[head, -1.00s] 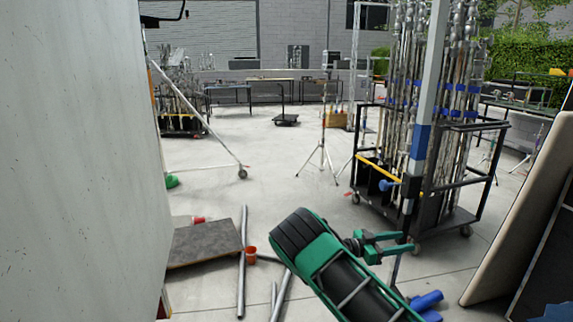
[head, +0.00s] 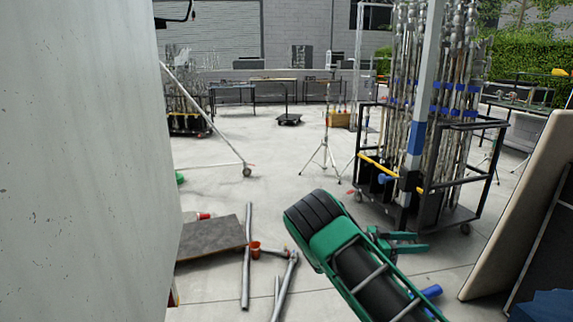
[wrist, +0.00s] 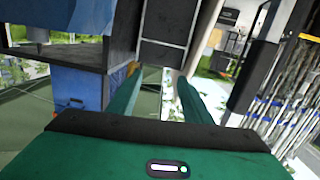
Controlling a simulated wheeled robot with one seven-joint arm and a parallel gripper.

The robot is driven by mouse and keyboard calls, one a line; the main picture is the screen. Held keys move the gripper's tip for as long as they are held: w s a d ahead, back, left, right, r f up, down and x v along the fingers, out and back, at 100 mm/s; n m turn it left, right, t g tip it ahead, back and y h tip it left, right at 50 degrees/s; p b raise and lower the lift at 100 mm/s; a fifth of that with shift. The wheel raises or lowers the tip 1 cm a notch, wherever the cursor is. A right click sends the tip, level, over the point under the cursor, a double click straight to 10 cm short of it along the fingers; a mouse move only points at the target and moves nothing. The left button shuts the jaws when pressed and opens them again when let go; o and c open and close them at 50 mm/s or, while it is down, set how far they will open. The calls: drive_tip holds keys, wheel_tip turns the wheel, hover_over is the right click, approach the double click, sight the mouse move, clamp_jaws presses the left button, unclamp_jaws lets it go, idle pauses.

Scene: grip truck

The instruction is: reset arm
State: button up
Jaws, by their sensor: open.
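My green and black arm reaches up from the bottom of the head view, right of the middle. My gripper (head: 408,242) shows beyond the arm's black elbow, pointing right, in front of the foot of the pole cart. In the wrist view the two green fingers of my gripper (wrist: 157,92) stand apart with nothing between them. The gripper is open and empty. Part of it is hidden behind my arm in the head view.
A large pale panel (head: 75,160) fills the left side. A cart of metal poles (head: 470,215) stands at the right, near a leaning beige board (head: 520,205). Grey pipes (head: 247,260), a red cup (head: 255,248) and a dark board (head: 212,238) lie on the floor.

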drive_tip(key=s+d+r+n+g+y, duration=0.1)
drive_tip(key=s+d+r+y, duration=0.25)
drive_tip(key=s, duration=0.35)
drive_tip(key=s+d+r+g+y, duration=0.2)
drive_tip(key=s+d+y, duration=0.15)
drive_tip(key=s, duration=0.35)
drive_tip(key=s+d+r+n+g+y, duration=0.1)
drive_tip(key=s+d+r+y, duration=0.25)
drive_tip(key=s, duration=0.35)
drive_tip(key=s+a+r+n+t+y, duration=0.1)
drive_tip(key=s+a, duration=0.5)
drive_tip(key=s, duration=0.7)
drive_tip(key=s+a+r+n+t+y, duration=0.1)
drive_tip(key=s+a+r+n+y, duration=0.2)
drive_tip(key=s, duration=1)
drive_tip(key=shift+s+a+r+n+t+y, duration=0.2)
drive_tip(key=shift+a+n+t+y, duration=0.1)
drive_tip(key=shift+a+n+y, duration=1.4)
drive_tip(key=shift+d+n+h, duration=0.3)
drive_tip(key=shift+h, duration=0.05)
drive_tip(key=shift+w+f, duration=0.25)
drive_tip(key=shift+w, duration=0.4)
